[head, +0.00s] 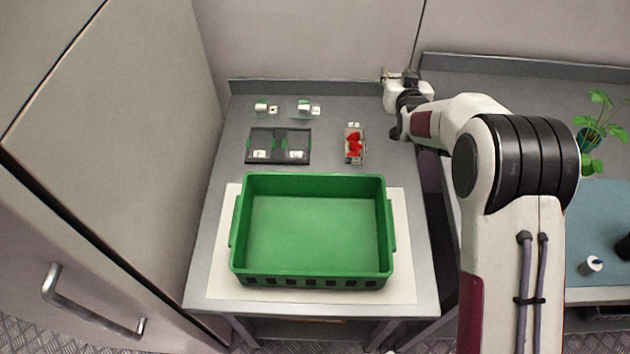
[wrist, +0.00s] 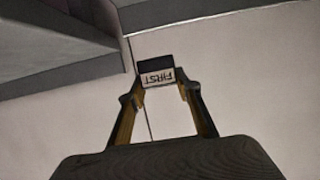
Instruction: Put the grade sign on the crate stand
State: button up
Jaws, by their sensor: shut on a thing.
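My gripper (wrist: 158,82) is shut on the grade sign (wrist: 157,76), a small dark block with a white face reading "FIRST", upside down in the wrist view. In the head view my gripper (head: 390,78) is at the back right corner of the grey table, raised near the wall; the sign is too small to make out there. The green crate (head: 310,278) stands empty on a pale mat (head: 403,240) at the front of the table. I cannot tell for sure which thing is the crate stand.
A black two-part tray (head: 278,130) lies behind the crate. A small punnet of red berries (head: 354,145) is to its right. Two small white-and-green items (head: 262,108) (head: 304,106) lie at the back. A second bench (head: 480,75) with a plant (head: 592,135) is at right.

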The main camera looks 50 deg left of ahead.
jog(key=shift+f, duration=0.65)
jog(key=shift+f, duration=0.1)
send_over(387, 123)
jog(key=shift+w+a+f, duration=0.1)
jog(key=shift+f, duration=2.9)
jog(key=shift+f, duration=0.1)
jog(key=shift+f, duration=1.75)
jog(key=shift+f, duration=0.7)
